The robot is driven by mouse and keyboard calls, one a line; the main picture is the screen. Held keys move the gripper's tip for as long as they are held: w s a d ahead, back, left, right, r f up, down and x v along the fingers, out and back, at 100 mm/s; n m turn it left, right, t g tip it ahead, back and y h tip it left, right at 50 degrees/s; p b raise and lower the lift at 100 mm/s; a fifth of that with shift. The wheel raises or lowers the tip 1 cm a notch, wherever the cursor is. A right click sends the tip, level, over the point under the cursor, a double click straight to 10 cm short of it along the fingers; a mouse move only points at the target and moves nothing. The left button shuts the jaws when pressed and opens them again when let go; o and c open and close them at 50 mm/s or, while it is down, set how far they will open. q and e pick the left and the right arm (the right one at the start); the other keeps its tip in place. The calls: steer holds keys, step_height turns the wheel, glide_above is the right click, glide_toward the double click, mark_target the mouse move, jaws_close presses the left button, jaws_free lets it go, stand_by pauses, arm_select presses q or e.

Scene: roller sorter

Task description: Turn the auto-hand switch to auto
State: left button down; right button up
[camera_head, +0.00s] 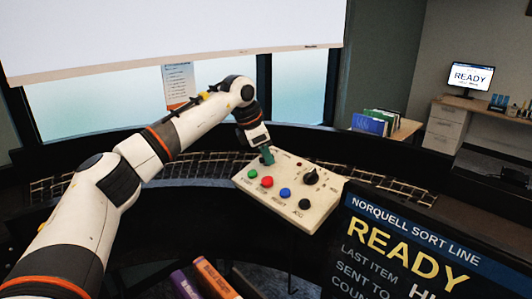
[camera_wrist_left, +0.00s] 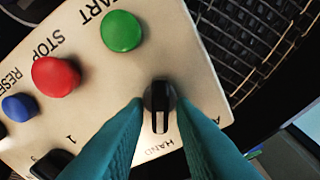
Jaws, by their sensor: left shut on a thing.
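The cream control panel (camera_head: 305,212) faces up in the head view. My left gripper (camera_head: 267,157) is over its far left part and hides the auto-hand switch there. In the left wrist view the auto-hand switch (camera_wrist_left: 160,108) is a small black knob with pale lines on its grip. The teal fingers of my left gripper are shut on it, one on each side. The HAND label lies just below the knob, in line with its grip. A partly hidden label starting with A is to the right. My right gripper is not in view.
The panel also carries a green button (camera_wrist_left: 121,31), a red button (camera_wrist_left: 56,76), a blue button (camera_wrist_left: 18,107) and a larger black knob (camera_head: 312,176). Dark wire mesh (camera_head: 205,167) runs behind the panel. A READY screen (camera_head: 420,250) stands at the front right.

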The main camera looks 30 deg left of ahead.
arm_select(q)
steer(key=n+b, duration=0.1)
steer(key=n, duration=0.5)
steer(key=shift+a+n, duration=0.1)
steer(key=shift+n, duration=0.2)
steer(key=n+b, duration=0.1)
steer(key=n, duration=0.4)
steer(key=shift+a+r+n+y, duration=0.1)
steer(key=shift+n+y, duration=0.2)
steer(key=shift+y, duration=0.1)
steer(key=shift+w, duration=0.1)
steer(key=c, duration=1.5)
jaws_free()
steer(key=shift+r+b, duration=0.2)
steer(key=shift+b, duration=0.1)
steer(key=shift+s+b+v, duration=0.15)
steer(key=shift+b+v, duration=0.6)
steer(key=shift+v, duration=2.15)
steer(key=shift+s+b+v, duration=0.15)
steer(key=shift+b+v, duration=0.55)
steer(key=shift+v, duration=2.25)
